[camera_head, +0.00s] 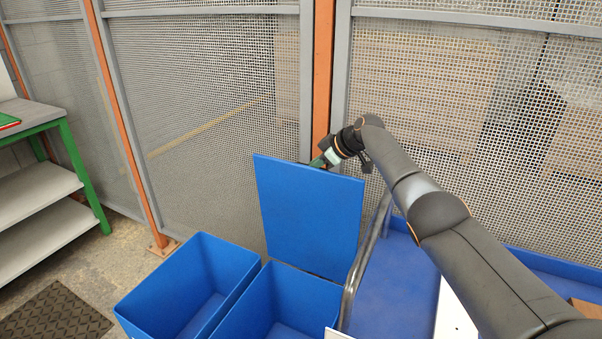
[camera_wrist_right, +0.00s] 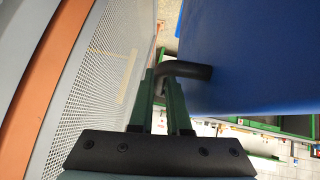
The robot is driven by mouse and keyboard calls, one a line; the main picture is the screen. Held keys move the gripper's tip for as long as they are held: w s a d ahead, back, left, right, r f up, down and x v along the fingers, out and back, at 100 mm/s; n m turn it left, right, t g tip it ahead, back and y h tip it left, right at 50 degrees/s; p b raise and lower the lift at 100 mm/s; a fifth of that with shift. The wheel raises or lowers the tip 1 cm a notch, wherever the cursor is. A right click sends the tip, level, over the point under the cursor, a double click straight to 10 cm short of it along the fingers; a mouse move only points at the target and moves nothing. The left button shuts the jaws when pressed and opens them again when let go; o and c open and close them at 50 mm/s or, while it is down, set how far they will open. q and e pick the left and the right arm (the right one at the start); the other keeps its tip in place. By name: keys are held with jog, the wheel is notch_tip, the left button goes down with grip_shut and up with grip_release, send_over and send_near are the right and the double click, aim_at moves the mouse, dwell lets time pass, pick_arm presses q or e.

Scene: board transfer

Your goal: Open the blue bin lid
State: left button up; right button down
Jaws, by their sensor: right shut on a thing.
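The blue bin lid (camera_head: 308,212) stands up steeply at the back edge of an open blue bin (camera_head: 285,296); part of the bin's inside shows. My right gripper (camera_head: 318,162) is at the lid's top edge. In the right wrist view, the green fingers of my right gripper (camera_wrist_right: 166,92) are shut on a black bar handle (camera_wrist_right: 188,69) that joins the blue lid panel (camera_wrist_right: 235,50). The handle is mostly hidden in the head view. My left gripper is in neither view.
A second open blue bin (camera_head: 190,283) stands beside it on the left. A mesh fence (camera_head: 215,100) with orange posts rises close behind the lid. A curved metal rail (camera_head: 364,262) and a blue cart surface (camera_head: 395,285) lie right of the bin. A shelf (camera_head: 35,188) stands far left.

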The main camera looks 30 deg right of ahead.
jog(key=shift+s+d+f, duration=0.2)
jog(key=shift+d+f, duration=0.15)
jog(key=shift+f, duration=0.05)
jog(key=c, duration=1.2)
grip_release()
jog(key=shift+d+r, duration=0.1)
jog(key=shift+d, duration=0.05)
jog(key=shift+o, duration=0.2)
jog(key=shift+w+a+r, duration=0.1)
jog(key=shift+a+r, duration=0.05)
jog(key=shift+a, duration=0.1)
jog(key=shift+r, duration=0.1)
jog(key=shift+d+r, duration=0.1)
jog(key=shift+r, duration=0.1)
jog(key=v, duration=1.2)
jog(key=shift+f, duration=0.1)
